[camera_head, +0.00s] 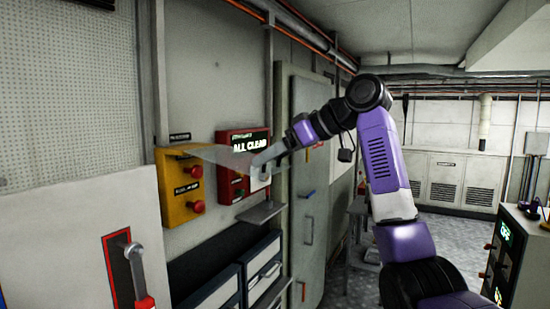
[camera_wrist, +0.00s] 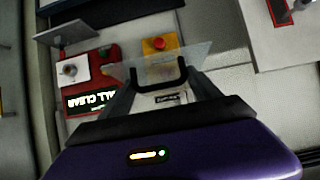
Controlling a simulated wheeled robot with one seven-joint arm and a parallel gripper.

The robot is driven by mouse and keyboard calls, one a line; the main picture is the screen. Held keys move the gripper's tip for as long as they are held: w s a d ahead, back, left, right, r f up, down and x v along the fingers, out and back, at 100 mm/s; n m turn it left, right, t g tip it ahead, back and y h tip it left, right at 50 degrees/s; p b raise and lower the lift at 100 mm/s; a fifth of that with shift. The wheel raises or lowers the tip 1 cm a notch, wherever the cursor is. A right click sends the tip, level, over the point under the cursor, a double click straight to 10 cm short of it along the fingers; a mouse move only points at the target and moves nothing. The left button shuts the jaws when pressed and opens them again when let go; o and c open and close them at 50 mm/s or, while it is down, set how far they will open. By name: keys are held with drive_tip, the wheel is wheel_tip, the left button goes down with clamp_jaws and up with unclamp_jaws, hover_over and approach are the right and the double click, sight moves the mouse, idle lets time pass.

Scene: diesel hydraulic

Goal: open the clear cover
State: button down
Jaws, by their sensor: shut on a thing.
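The clear cover (camera_head: 220,156) stands out from the upper part of a yellow box (camera_head: 178,205) on the wall, swung up to roughly level. Red buttons (camera_head: 196,206) on the box's front show uncovered beneath it. My gripper (camera_head: 262,160) is at the cover's outer edge, in front of the red "ALL CLEAR" box. In the wrist view the see-through cover (camera_wrist: 200,55) lies across my gripper (camera_wrist: 160,78), whose fingers are shut on a dark handle at the cover's edge. A red button on yellow (camera_wrist: 158,43) shows beyond it.
A red box reading "ALL CLEAR" (camera_head: 232,178) is right of the yellow box, with a small grey shelf (camera_head: 262,212) below. A red-framed lever (camera_head: 133,262) is at the lower left. A tall pale cabinet (camera_head: 307,200) stands to the right, near my arm.

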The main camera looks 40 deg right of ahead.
drive_tip(key=shift+w+a+f, duration=0.1)
drive_tip(key=shift+f, duration=0.05)
drive_tip(key=shift+c, duration=2.1)
unclamp_jaws()
drive_tip(key=b+v, duration=0.2)
drive_tip(key=v, duration=0.5)
drive_tip(key=shift+s+r, duration=0.2)
drive_tip(key=shift+s, duration=0.1)
drive_tip(key=shift+d, duration=0.25)
